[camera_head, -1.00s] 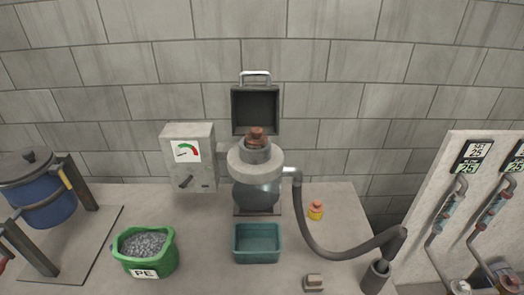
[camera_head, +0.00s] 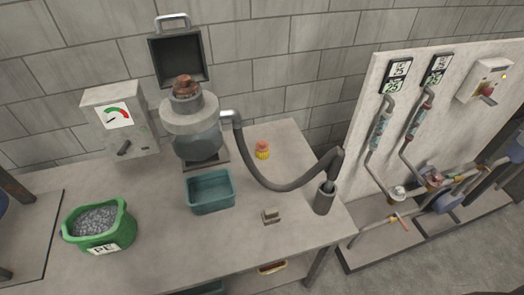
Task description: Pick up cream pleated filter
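I cannot make out a cream pleated filter for certain. A rust-brown ribbed piece (camera_head: 184,86) sits in the top opening of the grey round-bodied machine (camera_head: 190,120), whose dark square lid (camera_head: 176,60) stands open. A small grey-beige block (camera_head: 271,215) lies on the table near its front right. Neither of my grippers is in view.
A teal bin (camera_head: 210,205) stands before the machine, with a green tub of grey pellets (camera_head: 97,245) to its left. A grey hose (camera_head: 262,180) arches to a dark cup (camera_head: 324,198). A small yellow-red item (camera_head: 262,150) stands behind it. A pipe panel (camera_head: 425,110) stands right.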

